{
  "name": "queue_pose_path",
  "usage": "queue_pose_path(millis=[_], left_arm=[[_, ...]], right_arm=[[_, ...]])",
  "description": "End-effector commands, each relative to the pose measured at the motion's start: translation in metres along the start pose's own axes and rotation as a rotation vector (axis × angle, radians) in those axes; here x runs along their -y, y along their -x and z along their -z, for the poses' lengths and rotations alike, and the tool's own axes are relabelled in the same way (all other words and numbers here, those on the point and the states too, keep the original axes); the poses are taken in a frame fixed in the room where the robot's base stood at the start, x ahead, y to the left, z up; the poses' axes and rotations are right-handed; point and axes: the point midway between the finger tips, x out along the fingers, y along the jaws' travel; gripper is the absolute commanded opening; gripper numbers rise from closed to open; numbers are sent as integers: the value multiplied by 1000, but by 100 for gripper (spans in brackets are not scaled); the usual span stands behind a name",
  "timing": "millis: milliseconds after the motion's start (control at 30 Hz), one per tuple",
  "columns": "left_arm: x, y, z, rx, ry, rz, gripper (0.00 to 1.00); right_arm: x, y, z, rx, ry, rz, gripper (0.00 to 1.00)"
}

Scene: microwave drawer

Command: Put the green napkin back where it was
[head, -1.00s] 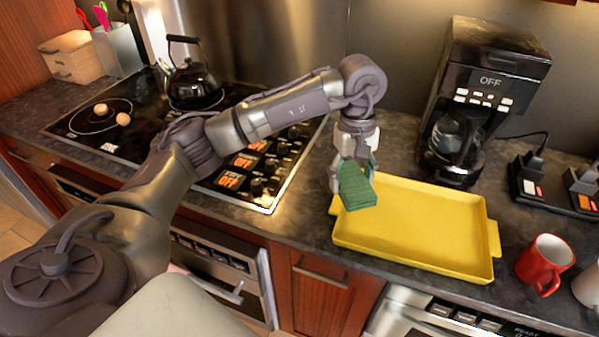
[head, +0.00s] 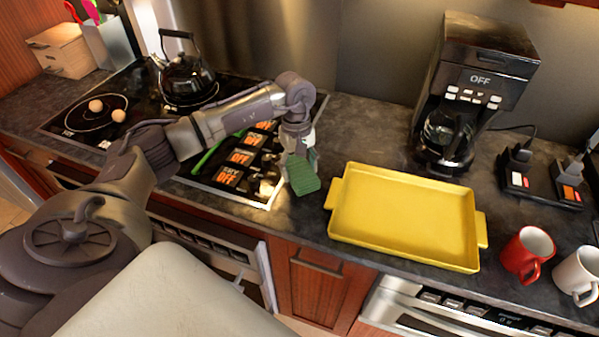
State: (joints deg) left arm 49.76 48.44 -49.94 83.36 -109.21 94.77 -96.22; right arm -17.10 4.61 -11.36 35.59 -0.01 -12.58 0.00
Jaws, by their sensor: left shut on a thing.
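The green napkin (head: 303,176) is a folded green cloth. My left gripper (head: 301,157) is shut on it and holds it at the right edge of the stove (head: 245,160), left of the yellow tray (head: 405,254). I cannot tell how high the napkin is above the counter. The yellow tray is empty and lies flat on the dark counter. My right gripper is not in view.
A coffee maker (head: 484,60) stands behind the tray. A red mug (head: 524,257) and a white mug (head: 578,272) stand at its right. A black kettle (head: 187,80) and two eggs (head: 95,106) are on the stove. Dark counter is free between stove and tray.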

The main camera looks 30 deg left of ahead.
Motion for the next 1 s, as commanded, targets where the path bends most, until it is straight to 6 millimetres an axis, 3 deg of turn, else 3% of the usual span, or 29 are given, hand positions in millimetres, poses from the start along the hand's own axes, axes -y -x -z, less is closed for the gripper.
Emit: queue_pose_path(millis=[200,700,733,867,1000], left_arm=[[1,-27,2,3,1,4,29],[0,-37,4,0,0,2,29],[0,-36,4,0,0,2,68],[0,-35,3,0,0,2,90],[0,-35,3,1,0,2,92]], right_arm=[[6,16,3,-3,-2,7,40],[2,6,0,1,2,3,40],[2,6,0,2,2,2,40],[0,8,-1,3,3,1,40],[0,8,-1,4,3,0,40]])
